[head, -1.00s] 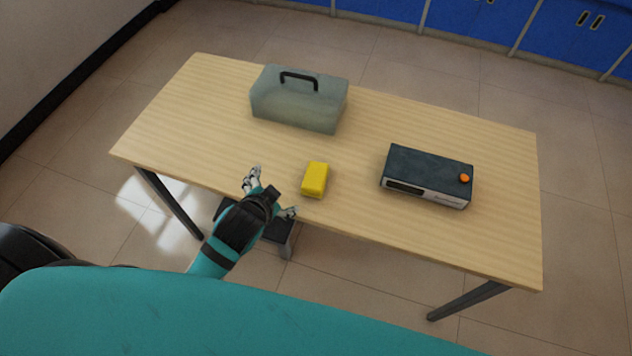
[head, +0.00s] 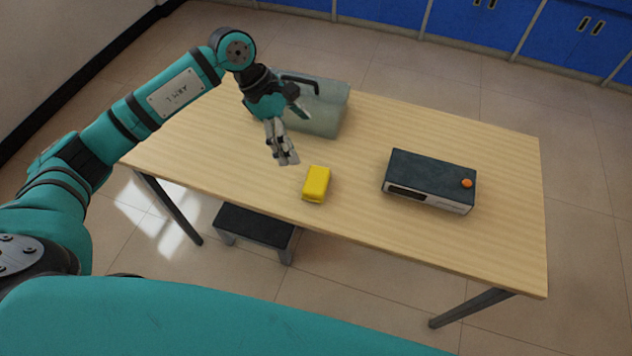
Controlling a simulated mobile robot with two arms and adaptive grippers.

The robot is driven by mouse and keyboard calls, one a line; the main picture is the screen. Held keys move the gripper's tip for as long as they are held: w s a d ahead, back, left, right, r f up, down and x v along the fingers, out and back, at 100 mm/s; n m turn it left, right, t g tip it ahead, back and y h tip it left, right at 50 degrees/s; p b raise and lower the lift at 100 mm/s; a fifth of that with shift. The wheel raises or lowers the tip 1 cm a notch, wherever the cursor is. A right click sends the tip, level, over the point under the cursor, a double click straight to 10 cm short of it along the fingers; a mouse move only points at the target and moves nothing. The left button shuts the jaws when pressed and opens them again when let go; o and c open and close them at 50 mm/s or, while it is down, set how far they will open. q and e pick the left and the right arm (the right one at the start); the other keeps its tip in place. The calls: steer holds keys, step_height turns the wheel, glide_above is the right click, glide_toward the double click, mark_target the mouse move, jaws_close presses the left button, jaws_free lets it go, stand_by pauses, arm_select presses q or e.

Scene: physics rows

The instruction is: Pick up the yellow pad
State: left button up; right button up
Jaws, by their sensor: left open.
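The yellow pad (head: 316,183) is a small block lying on the light wooden table (head: 430,132), near its front edge and left of the middle. My left gripper (head: 296,132) is open and empty. It is above the table, up and to the left of the pad in the picture, apart from it, with one finger pointing down toward the pad's far side. My right gripper is not in view.
A translucent grey-green case (head: 325,112) with a dark handle stands at the back left, partly hidden by my left arm. A dark box device (head: 432,178) with an orange knob sits to the right of the pad. A low dark stool (head: 255,226) is below the table's front edge.

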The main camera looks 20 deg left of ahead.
arm_select(q)
steer(key=a+f+y, duration=0.1)
steer(key=a, duration=0.1)
steer(key=b, duration=0.5)
glide_above(316, 179)
steer(key=a, duration=0.2)
steer(key=f, duration=0.9)
steer(key=shift+s+a+f, duration=0.15)
steer(key=shift+s+f, duration=0.05)
steer(key=shift+f, duration=0.05)
steer(key=shift+b+x, duration=1.25)
steer(key=shift+x, duration=1.9)
steer(key=shift+w, duration=0.1)
steer(key=shift+c, duration=0.8)
steer(key=c, duration=0.8)
